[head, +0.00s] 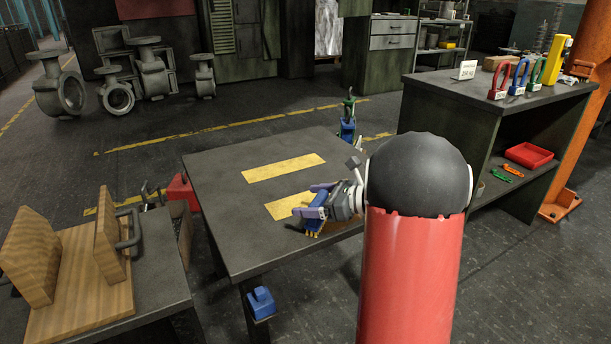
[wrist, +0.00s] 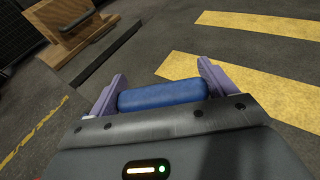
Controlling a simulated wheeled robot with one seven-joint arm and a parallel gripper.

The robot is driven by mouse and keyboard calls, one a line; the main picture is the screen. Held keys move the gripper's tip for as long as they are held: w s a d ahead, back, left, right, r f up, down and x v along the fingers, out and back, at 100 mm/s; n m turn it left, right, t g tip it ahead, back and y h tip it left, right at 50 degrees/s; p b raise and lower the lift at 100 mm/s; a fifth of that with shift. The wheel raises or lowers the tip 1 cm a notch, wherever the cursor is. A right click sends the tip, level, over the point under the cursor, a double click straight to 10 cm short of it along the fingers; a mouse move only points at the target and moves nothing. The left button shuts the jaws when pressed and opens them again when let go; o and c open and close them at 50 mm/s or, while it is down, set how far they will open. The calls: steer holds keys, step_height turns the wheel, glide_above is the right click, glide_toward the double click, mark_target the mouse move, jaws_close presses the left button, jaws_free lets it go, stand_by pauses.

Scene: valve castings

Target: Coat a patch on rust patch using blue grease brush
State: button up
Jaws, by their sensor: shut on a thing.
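My gripper (head: 315,200) is over the right front part of the dark table (head: 225,215). In the wrist view its two lilac fingers (wrist: 162,78) are shut on the ends of a blue cylindrical handle (wrist: 163,95). In the head view this blue grease brush (head: 316,220) shows yellowish bristles pointing down near the tabletop. I cannot tell whether the bristles touch it. I cannot make out a rust patch in either view; my arm hides part of the table's right side.
Two yellow stripes (head: 284,167) mark the tabletop. A green and blue tool (head: 347,128) stands at its back right edge. A blue block (head: 261,302) sits low at its front. A wooden stand (head: 85,285) is left, and a shelf unit (head: 450,95) right.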

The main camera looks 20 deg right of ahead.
steer(key=shift+a+r, duration=0.25)
steer(key=shift+a, duration=0.1)
step_height(320, 180, up, 8)
steer(key=shift+d+f, duration=0.15)
steer(key=shift+f, duration=0.05)
stand_by(0.6)
